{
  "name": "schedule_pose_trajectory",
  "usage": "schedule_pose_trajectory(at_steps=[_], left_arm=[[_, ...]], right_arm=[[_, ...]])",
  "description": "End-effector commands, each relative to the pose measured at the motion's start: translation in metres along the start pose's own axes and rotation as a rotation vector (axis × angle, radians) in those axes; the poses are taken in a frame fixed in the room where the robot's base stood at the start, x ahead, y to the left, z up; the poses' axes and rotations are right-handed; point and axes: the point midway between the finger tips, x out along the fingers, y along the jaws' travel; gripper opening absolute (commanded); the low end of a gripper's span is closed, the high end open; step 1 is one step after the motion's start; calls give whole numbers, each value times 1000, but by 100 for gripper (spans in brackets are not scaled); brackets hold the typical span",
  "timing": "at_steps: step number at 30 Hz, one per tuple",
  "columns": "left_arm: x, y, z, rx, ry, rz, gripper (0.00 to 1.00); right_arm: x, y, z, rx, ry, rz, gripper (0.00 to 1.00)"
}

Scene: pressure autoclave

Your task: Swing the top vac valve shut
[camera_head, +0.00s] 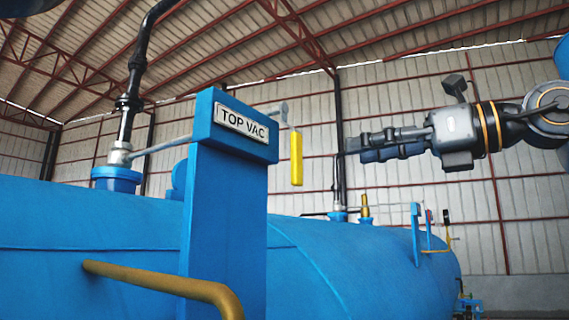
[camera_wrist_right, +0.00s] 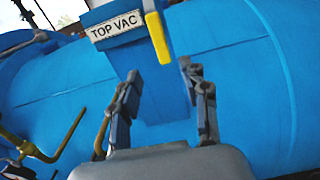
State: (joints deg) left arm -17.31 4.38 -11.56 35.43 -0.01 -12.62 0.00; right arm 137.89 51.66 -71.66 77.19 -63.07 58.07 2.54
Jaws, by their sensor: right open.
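The top vac valve's yellow lever (camera_head: 296,158) hangs down from a grey stem at the right of the blue post labelled TOP VAC (camera_head: 241,122). In the right wrist view the yellow lever (camera_wrist_right: 158,38) shows beside the TOP VAC label (camera_wrist_right: 116,25), ahead of the fingers. My right gripper (camera_head: 350,145) reaches in from the right in the head view, its fingers pointing left, to the right of the lever and apart from it. In the right wrist view the gripper (camera_wrist_right: 160,85) is open with nothing between its fingers. My left gripper is not in view.
The large blue autoclave vessel (camera_head: 350,255) fills the lower part of the head view. A bent brass-coloured pipe (camera_head: 165,283) sticks out in front at lower left. A black vertical pipe (camera_head: 130,85) rises behind the post. The air between lever and right gripper looks clear.

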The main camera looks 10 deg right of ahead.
Motion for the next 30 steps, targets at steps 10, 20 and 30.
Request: schedule_pose_trajectory(at_steps=[10, 20, 30], left_arm=[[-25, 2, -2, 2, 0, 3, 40], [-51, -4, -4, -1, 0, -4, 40], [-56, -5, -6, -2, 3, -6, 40]], right_arm=[[58, 2, 4, -2, 3, 2, 45], [119, 1, 4, 1, 0, 3, 45], [136, 1, 1, 1, -2, 2, 45]])
